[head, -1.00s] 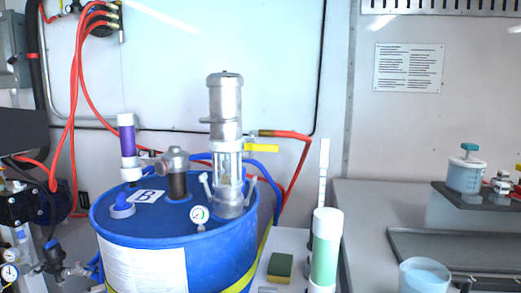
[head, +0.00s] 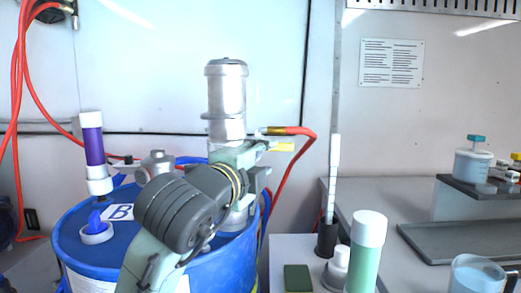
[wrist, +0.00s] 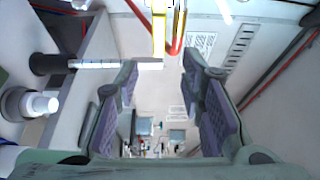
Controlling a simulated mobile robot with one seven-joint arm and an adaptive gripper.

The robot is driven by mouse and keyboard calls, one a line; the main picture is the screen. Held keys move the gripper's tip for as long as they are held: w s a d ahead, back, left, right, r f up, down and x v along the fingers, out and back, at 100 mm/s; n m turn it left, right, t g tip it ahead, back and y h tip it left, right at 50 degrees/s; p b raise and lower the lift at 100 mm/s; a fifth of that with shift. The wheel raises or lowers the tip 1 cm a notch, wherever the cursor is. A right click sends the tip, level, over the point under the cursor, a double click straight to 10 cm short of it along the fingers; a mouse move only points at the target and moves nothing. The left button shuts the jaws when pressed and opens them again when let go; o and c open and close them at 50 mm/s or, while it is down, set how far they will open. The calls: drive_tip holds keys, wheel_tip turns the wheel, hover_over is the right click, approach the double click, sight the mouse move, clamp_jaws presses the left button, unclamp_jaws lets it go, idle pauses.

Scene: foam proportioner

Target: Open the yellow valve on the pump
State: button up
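The pump (head: 227,95) is a silver cylinder standing upright on the blue drum (head: 75,245). Its yellow valve handle (head: 285,147) points right, level, with the red hose fitting just above it. My gripper (head: 268,162) is in front of the pump's lower part, close to the handle, and hides the clear section. In the wrist view the yellow handle (wrist: 159,35) is at the top centre, past the fingertips. My gripper (wrist: 160,78) is open there, with nothing between its purple pads. I cannot tell whether a finger touches the handle.
A red hose (head: 308,150) curves down right of the handle. A white-capped green bottle (head: 367,250), a black holder with a white stick (head: 327,238) and a green sponge (head: 297,278) stand to the right. A purple-and-white tube (head: 93,150) rises from the drum at left.

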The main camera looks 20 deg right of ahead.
sight(282, 148)
drive_tip(key=p+x, duration=0.2)
drive_tip(key=x, duration=0.7)
drive_tip(key=shift+d+p, duration=0.2)
drive_tip(key=shift+p, duration=0.2)
drive_tip(key=shift+x, duration=0.75)
drive_tip(key=shift+c, duration=0.2)
clamp_jaws()
